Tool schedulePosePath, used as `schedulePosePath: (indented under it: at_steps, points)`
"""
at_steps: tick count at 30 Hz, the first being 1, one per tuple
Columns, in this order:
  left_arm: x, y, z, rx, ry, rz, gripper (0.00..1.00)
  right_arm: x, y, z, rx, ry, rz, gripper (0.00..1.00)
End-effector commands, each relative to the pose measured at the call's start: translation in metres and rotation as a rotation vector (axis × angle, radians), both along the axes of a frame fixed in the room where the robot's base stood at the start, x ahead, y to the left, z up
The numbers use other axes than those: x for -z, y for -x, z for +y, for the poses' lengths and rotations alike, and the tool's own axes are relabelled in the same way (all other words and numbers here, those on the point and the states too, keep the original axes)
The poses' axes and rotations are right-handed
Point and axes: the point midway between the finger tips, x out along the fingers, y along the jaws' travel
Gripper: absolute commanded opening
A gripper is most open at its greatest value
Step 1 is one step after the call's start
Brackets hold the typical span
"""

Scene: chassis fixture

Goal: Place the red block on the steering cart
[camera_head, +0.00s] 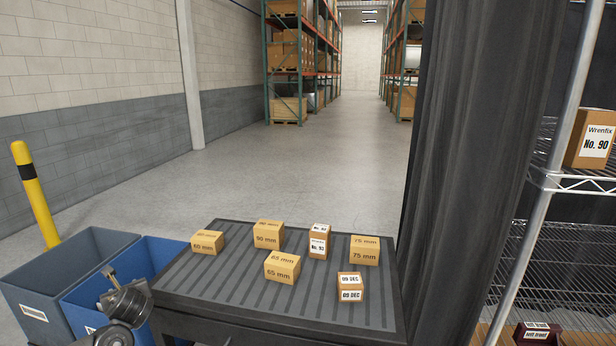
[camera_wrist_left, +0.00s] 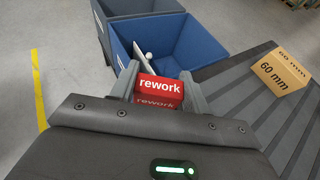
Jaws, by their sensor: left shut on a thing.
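A red block with white "rework" lettering (camera_wrist_left: 160,86) is between the fingers of my left gripper (camera_wrist_left: 159,79) in the left wrist view. The gripper is shut on it. The block is held in front of the blue bin (camera_wrist_left: 205,45), beside the ribbed table. In the head view, part of my left arm (camera_head: 125,303) shows at the lower left, by the table's left edge; the red block cannot be made out there. My right gripper is not in view. No cart labelled as steering can be told apart; the dark ribbed top (camera_head: 210,284) may be a cart or table.
Several cardboard boxes stand on the ribbed top, including a 60 mm box (camera_head: 207,242) and a 65 mm box (camera_head: 282,267). A grey-blue bin (camera_head: 40,310) stands far left. A dark curtain (camera_head: 455,150) and wire shelving (camera_head: 560,260) are at right.

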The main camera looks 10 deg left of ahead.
Motion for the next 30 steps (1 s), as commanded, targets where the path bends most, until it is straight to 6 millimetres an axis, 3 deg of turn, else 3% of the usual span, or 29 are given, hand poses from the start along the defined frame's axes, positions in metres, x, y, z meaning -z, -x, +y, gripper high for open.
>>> schedulePosePath:
  at_steps: [8, 18, 30]
  points:
    - [-0.018, -0.028, -0.059, 0.138, 0.003, -0.003, 0.25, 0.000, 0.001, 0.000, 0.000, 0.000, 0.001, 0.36]
    - [-0.064, -0.057, -0.180, 0.403, -0.002, -0.005, 0.25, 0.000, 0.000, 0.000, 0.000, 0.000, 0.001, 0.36]
    - [-0.118, -0.046, -0.308, 0.674, 0.006, -0.005, 0.25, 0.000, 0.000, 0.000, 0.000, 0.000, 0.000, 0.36]
